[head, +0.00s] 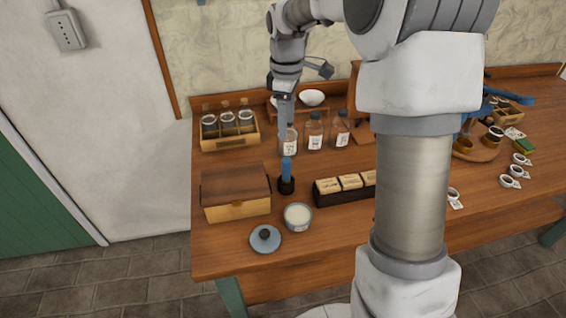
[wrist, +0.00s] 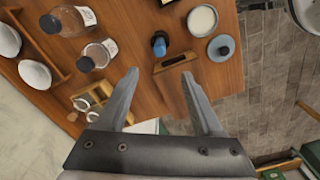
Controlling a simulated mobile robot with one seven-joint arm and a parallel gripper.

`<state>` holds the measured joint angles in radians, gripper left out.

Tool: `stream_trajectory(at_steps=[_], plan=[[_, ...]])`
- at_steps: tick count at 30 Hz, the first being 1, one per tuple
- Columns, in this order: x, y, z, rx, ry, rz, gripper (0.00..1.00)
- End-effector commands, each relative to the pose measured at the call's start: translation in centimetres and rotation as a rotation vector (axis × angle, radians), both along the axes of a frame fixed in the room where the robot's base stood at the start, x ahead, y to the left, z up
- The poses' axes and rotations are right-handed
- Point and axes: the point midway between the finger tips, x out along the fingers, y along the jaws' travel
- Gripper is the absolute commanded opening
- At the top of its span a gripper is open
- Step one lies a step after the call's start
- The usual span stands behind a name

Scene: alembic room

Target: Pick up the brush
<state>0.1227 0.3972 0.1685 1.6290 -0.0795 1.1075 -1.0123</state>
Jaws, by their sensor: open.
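My gripper (head: 284,150) points down above the table, over the brush area. Its fingers (wrist: 159,75) are spread in the wrist view, with nothing between them. The fingers look apart from the handle, though the exact gap is hard to tell.
A lidded wooden box (head: 238,208) stands left of the holder. A white-filled jar (head: 298,217) and round lid (head: 265,239) are in front. A dark tray (head: 326,196) of packets is right. Labelled bottles (head: 314,131) and a jar rack (head: 230,142) stand behind.

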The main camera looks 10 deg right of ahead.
Motion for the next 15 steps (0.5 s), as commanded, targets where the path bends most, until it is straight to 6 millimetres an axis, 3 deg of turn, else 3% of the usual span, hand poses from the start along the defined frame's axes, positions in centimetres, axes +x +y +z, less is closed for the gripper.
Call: stream_trajectory(at_steps=[7, 15], plan=[[0.4, 0.0, -2.3, 0.003, 0.013, 0.022, 0.68], [0.4, 0.0, -8.1, 0.002, 0.013, 0.022, 0.68]])
